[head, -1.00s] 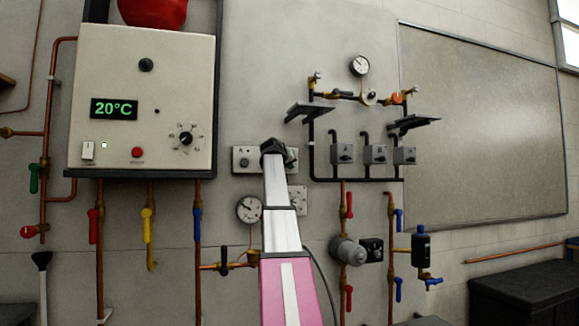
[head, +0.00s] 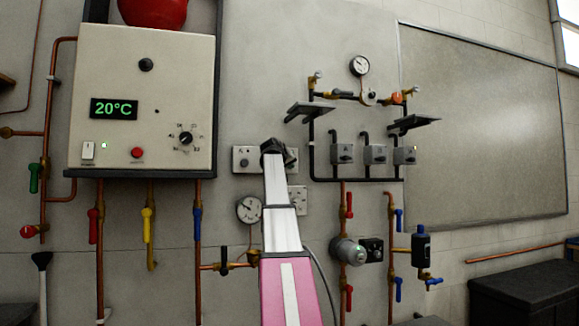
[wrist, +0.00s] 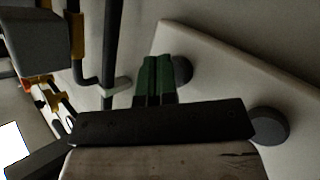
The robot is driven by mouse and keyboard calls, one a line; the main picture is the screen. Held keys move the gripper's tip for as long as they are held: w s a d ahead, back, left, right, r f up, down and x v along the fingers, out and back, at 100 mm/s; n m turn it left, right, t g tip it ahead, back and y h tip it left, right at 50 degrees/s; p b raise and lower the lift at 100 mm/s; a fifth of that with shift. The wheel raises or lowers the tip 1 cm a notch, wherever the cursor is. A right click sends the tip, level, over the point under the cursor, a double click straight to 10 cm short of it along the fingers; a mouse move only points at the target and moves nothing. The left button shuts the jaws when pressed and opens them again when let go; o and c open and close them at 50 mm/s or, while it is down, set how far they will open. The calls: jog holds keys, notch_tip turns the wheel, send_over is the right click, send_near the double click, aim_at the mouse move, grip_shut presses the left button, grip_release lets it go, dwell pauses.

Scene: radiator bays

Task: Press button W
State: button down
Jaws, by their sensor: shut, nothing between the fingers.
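A pale panel with dark round buttons (head: 244,162) is on the wall in the middle of the head view, partly hidden behind my arm. In the wrist view the panel (wrist: 235,75) shows one dark round button (wrist: 268,126) at the right and another (wrist: 183,70) beside my fingertips. The letters are too small to read, so I cannot tell which button is W. My gripper (wrist: 155,62) is shut and empty, its green fingers side by side over the panel. I cannot tell whether the fingertips touch the button. In the head view my gripper (head: 276,147) is in front of the panel.
A boiler box (head: 145,85) with a 20°C display hangs at the left. Black pipework with grey switch boxes (head: 375,154) and small shelves (head: 413,123) is just right of the panel. A gauge (head: 249,209) and copper pipes with valves are below.

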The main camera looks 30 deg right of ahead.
jog(key=s+a, duration=0.1)
jog(key=s, duration=0.5)
jog(key=shift+a, duration=0.2)
dwell(0.7)
